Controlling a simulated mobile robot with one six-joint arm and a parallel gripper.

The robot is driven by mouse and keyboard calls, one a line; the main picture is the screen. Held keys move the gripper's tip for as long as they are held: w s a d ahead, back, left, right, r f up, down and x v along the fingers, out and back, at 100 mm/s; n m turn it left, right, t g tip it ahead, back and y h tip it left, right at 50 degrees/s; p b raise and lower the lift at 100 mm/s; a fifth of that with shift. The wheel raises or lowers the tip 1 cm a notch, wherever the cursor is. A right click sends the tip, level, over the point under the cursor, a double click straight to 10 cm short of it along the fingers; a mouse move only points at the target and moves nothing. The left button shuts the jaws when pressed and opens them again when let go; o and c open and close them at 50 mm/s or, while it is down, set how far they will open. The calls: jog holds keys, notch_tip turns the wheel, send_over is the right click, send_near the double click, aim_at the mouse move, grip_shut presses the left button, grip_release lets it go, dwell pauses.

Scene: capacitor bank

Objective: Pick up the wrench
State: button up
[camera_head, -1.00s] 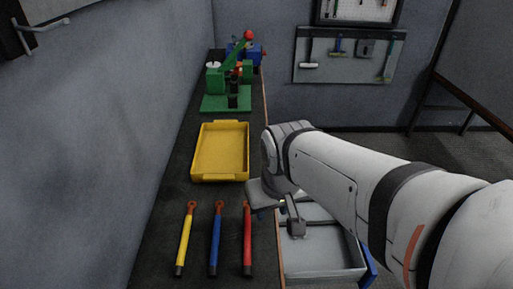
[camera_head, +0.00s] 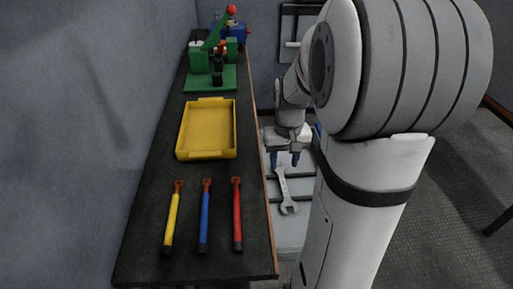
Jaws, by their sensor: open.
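The wrench (camera_head: 284,190) is a light grey metal tool lying in the open drawer (camera_head: 290,232) to the right of the bench. Its open-ended jaw points toward the front and its upper end lies near my gripper. My gripper (camera_head: 285,164) points down at the upper part of the wrench, with two blue fingertips spread apart. It appears open, with nothing held between the fingers. I cannot tell how far the fingertips are above the wrench. My own arm covers the right side of the drawer.
The dark bench (camera_head: 150,245) carries a yellow tray (camera_head: 208,130) and yellow (camera_head: 171,220), blue (camera_head: 205,218) and red (camera_head: 237,217) handled tools. A green device (camera_head: 210,77) and a blue one (camera_head: 238,32) stand at the back. The bench's right edge runs close beside my gripper.

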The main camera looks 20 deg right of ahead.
aim_at(283, 182)
jog(key=shift+w+d+f, duration=0.2)
jog(key=shift+d+f, duration=0.2)
jog(key=shift+f, duration=0.1)
jog(key=shift+w+d+f, duration=0.15)
jog(key=shift+d+f, duration=0.2)
jog(key=shift+f, duration=0.15)
jog(key=f, duration=0.5)
jog(key=w+f, duration=0.1)
jog(key=f, duration=0.1)
jog(key=shift+a+f, duration=0.15)
jog(key=shift+c, duration=0.5)
grip_shut()
